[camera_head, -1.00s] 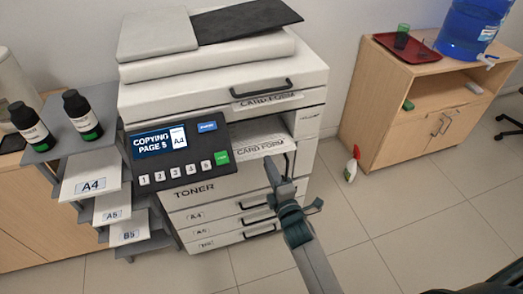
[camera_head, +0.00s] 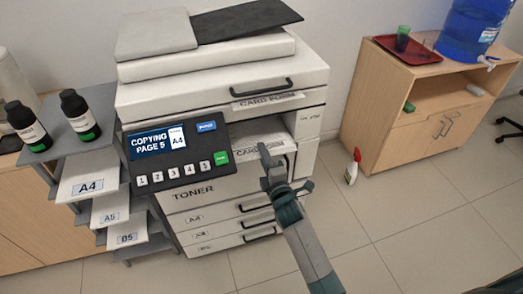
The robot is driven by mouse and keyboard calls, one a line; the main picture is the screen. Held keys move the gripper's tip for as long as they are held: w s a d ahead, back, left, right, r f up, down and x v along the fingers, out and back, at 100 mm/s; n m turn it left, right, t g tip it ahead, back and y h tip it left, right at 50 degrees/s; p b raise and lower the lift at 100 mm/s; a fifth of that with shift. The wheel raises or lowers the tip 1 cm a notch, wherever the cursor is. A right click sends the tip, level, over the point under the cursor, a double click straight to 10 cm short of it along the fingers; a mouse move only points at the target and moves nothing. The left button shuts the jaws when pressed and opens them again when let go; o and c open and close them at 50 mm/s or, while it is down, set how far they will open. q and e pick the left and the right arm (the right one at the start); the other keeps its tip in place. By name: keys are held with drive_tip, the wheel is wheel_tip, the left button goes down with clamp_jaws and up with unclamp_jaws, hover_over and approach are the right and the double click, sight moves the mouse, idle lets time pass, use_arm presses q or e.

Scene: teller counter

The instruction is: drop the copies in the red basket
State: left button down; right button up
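The copier (camera_head: 215,90) stands at the centre. Its screen (camera_head: 158,142) reads "COPYING PAGE 5" and "A4". White paper (camera_head: 246,140) shows in the output slot on the right, under the card form label; my gripper partly hides this area. My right gripper (camera_head: 270,165) is in front of the slot, its arm rising from the bottom right. One finger points up at the slot and the other part sticks out right; whether it holds anything cannot be told. My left gripper is not in view. No red basket is visible.
Paper shelves labelled A4 (camera_head: 88,188), A5 and B5 stand left, with black toner bottles (camera_head: 80,115) above. A wooden cabinet (camera_head: 400,125) with a red tray (camera_head: 408,48) and blue water jug (camera_head: 468,28) stands right. A spray bottle (camera_head: 352,168) stands on the floor.

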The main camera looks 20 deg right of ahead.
clamp_jaws()
wheel_tip(320, 180, up, 3)
drive_tip(key=shift+f+p, duration=0.2)
drive_tip(key=shift+p, duration=1)
